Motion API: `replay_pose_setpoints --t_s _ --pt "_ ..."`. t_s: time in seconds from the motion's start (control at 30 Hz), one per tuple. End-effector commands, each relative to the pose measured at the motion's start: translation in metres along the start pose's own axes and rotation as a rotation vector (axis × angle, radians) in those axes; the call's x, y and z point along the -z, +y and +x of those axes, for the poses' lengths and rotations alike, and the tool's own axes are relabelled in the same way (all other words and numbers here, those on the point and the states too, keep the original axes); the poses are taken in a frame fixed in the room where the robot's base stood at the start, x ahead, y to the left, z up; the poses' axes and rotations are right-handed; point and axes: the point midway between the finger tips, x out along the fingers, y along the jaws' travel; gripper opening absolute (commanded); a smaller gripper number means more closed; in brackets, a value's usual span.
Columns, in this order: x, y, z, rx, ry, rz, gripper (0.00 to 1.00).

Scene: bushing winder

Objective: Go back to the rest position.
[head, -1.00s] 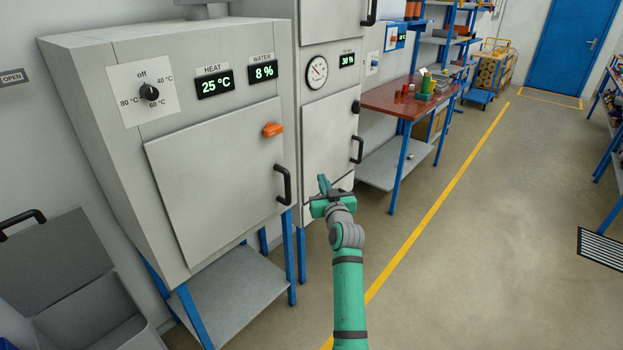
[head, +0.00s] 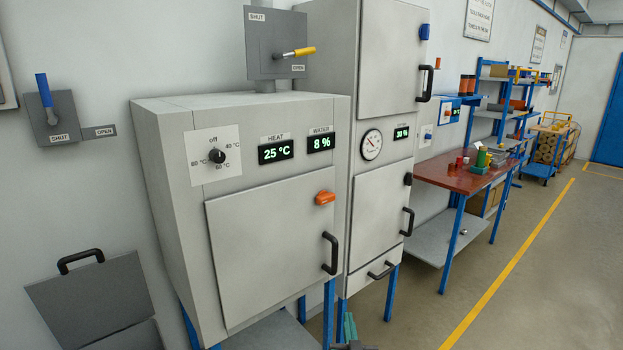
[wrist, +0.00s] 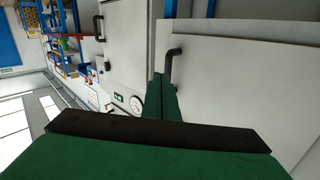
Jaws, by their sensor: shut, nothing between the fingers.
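My gripper (head: 349,328) shows only as green fingertips at the bottom edge of the head view, in front of the cabinets; the rest of my arm is out of that frame. In the wrist view the two green fingers (wrist: 164,88) lie together, shut and empty. They point toward the grey cabinet fronts, and a black door handle (wrist: 174,62) shows just beyond the tips. I cannot tell the exact gap to the cabinets, but no contact shows.
The grey heating cabinet (head: 262,250) with a shut door stands ahead. A taller cabinet (head: 380,215) with black handles is beside it. A red-topped bench (head: 455,180) stands farther right. An open grey bin lid (head: 95,300) is at lower left. Floor at right (head: 560,270) is clear.

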Motion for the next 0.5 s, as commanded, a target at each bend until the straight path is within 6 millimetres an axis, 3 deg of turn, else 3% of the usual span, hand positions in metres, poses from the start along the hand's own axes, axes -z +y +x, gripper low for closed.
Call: replay_pose_setpoints --t_s 0.03,0.2,0.5 --pt "-0.021 -0.009 -0.018 -0.003 -0.011 0.010 0.00" --pt "-0.069 -0.029 -0.076 -0.021 -0.028 0.032 0.00" --pt "-0.129 -0.059 -0.189 -0.048 -0.064 0.050 0.00"
